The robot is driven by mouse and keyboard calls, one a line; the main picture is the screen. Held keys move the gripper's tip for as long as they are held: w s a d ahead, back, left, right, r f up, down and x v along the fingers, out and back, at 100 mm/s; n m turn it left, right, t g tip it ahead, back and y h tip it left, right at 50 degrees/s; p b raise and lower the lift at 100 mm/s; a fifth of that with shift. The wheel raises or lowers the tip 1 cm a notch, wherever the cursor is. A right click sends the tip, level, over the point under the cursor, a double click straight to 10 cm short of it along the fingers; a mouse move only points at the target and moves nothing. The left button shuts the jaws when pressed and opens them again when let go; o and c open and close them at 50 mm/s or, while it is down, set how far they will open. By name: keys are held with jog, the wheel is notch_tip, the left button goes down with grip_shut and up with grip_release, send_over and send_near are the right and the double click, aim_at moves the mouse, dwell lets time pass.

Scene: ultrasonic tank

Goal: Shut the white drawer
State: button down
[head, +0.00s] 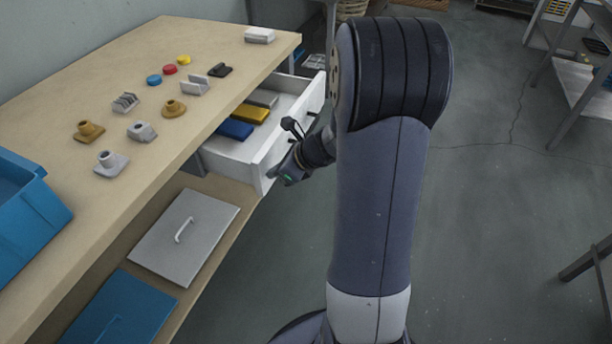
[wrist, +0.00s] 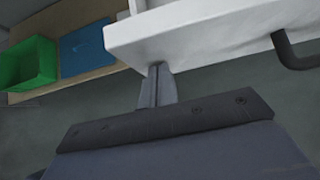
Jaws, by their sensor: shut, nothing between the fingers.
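The white drawer (head: 314,97) stands pulled out from under the wooden bench top. A blue block (head: 235,129), a yellow block (head: 251,113) and a grey block lie in it. My gripper (head: 275,173) is at the near end of the drawer's front. In the wrist view my shut fingers (wrist: 157,72) are empty and reach to the lower edge of the white drawer front (wrist: 205,28). I cannot tell whether they touch it. A dark bar handle (wrist: 285,48) shows to their right. My arm hides part of the area right of the drawer.
The bench top (head: 130,60) holds several small parts and a blue bin (head: 28,215). A lower shelf carries a grey lid (head: 185,240) and a blue lid (head: 120,310). A green bin (wrist: 30,62) shows in the wrist view. The floor at right is mostly clear.

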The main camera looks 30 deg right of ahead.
jog(key=w+a+p, duration=0.1)
jog(key=w+a, duration=0.2)
jog(key=w, duration=0.1)
jog(key=w+a+p, duration=0.1)
jog(key=w+a, duration=0.3)
jog(key=w+a+p, duration=0.2)
jog(key=w+a, duration=0.2)
jog(key=shift+w, duration=0.4)
jog(key=shift+w+r, duration=0.1)
jog(key=shift+r, duration=0.1)
